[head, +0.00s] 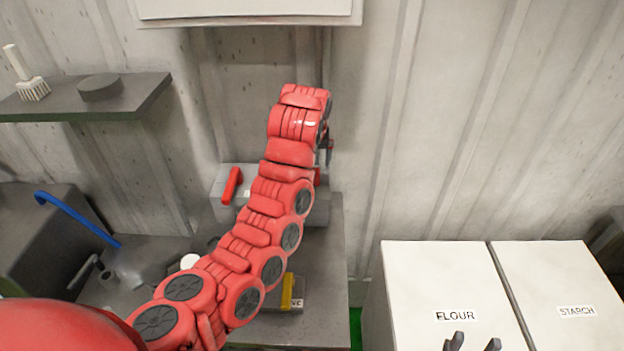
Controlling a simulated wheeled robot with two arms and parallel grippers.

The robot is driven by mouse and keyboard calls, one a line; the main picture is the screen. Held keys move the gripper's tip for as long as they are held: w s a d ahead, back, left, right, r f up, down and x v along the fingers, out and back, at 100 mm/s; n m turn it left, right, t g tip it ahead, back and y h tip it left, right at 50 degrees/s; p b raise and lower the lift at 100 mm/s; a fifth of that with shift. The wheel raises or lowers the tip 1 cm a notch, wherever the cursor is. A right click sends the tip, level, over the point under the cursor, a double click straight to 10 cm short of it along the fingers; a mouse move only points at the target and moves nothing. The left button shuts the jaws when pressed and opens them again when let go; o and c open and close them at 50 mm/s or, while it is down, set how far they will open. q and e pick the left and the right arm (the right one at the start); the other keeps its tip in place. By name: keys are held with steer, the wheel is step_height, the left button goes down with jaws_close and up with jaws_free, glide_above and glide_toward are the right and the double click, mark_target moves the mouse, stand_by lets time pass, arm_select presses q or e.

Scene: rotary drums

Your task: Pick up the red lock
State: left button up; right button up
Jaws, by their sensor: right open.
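My right gripper (474,343) shows only as two dark fingertips at the bottom edge. They are apart with nothing between them, in front of the white FLOUR container. My left arm reaches up across the middle, and its gripper (326,150) is mostly hidden behind the arm's end. I cannot tell whether it is open or holds something. I cannot make out a red lock for certain. A red handle-like piece (231,186) stands on a grey box (246,195) against the wall, left of my left arm. My arm covers part of that box.
A grey shelf (140,95) with a brush (28,75) and a dark disc (100,87) is at the upper left. A blue bar (78,219) is below it. A yellow-edged item (288,291) lies by my left arm. FLOUR (436,275) and STARCH (552,270) containers stand at the right.

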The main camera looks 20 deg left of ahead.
arm_select(q)
steer(key=x, duration=0.4)
steer(key=shift+w+f, duration=0.2)
steer(key=shift+f, duration=0.1)
steer(key=shift+w+a+f, duration=0.1)
steer(key=p+x, duration=0.3)
steer(key=shift+w+f, duration=0.2)
steer(key=shift+w, duration=0.15)
steer(key=shift+w+f, duration=0.2)
steer(key=shift+f, duration=0.4)
steer(key=shift+c, duration=0.2)
steer(key=shift+a, duration=0.1)
jaws_close()
